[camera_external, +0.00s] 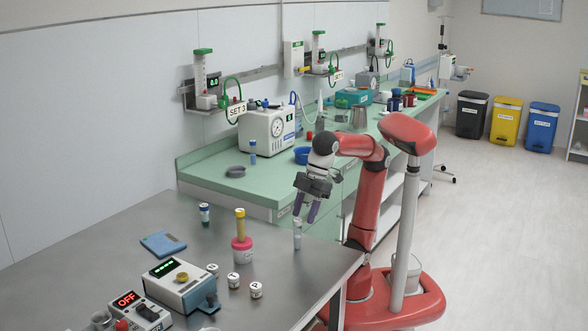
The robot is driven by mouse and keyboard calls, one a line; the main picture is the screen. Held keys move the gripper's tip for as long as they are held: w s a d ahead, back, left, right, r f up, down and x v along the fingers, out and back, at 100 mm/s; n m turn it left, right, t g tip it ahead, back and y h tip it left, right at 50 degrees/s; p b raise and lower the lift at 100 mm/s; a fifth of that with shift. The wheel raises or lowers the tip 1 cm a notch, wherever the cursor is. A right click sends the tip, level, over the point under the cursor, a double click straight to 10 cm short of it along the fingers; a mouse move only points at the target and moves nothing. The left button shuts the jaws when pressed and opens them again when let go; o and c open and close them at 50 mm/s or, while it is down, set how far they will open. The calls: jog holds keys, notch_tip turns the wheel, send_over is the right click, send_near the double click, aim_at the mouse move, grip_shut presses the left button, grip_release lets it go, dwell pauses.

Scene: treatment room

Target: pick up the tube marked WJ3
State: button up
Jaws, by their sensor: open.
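My gripper (304,214) points down over the right part of the grey metal table, its two purple fingers apart. A small pale tube with a bluish top (297,238) stands just below the fingertips; I cannot tell whether the fingers reach around its top. Another upright tube with a dark label and teal top (205,213) stands at the table's back. A third, blue-capped tube (253,149) is on the green counter. No tube's marking is legible here, so I cannot tell which is WJ3.
A yellow-topped tube on a pink-banded jar (241,243) stands left of my gripper. Several small white pots (233,280) sit in front, beside a device with a green display (180,284). A blue pad (163,243) lies at left. The green counter (215,167) adjoins behind.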

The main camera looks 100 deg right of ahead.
aim_at(297, 248)
jog(key=x, duration=0.7)
jog(key=shift+w+d+f+b, duration=0.1)
jog(key=shift+d+f+b, duration=0.05)
jog(key=shift+f+b, duration=0.25)
jog(key=shift+c, duration=0.4)
jog(key=c, duration=0.9)
jog(key=shift+r, duration=0.1)
